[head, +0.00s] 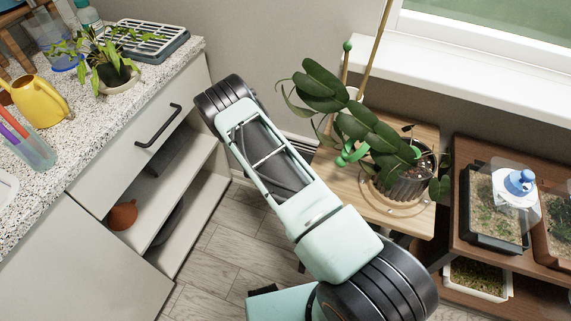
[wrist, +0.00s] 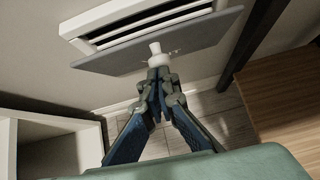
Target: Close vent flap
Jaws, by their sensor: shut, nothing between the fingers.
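The vent (wrist: 95,22) is on the wall at the top of the wrist view, with a white frame and dark slots. Its grey flap (wrist: 205,38) is tilted out from the frame, and dark gaps show above it. A white knob (wrist: 157,56) stands on the flap. My gripper (wrist: 158,76) is shut and empty, its fingertips right at the knob's base; I cannot tell whether they touch it. In the head view my arm hides the gripper and nearly all of the vent.
A wooden plant stand (head: 425,217) with a potted plant (head: 400,184) is right of my arm. An open-shelved cabinet (head: 190,235) is on the left. A shelf (head: 455,225) with seed trays is at the far right. Bare floor (head: 225,245) lies between cabinet and arm.

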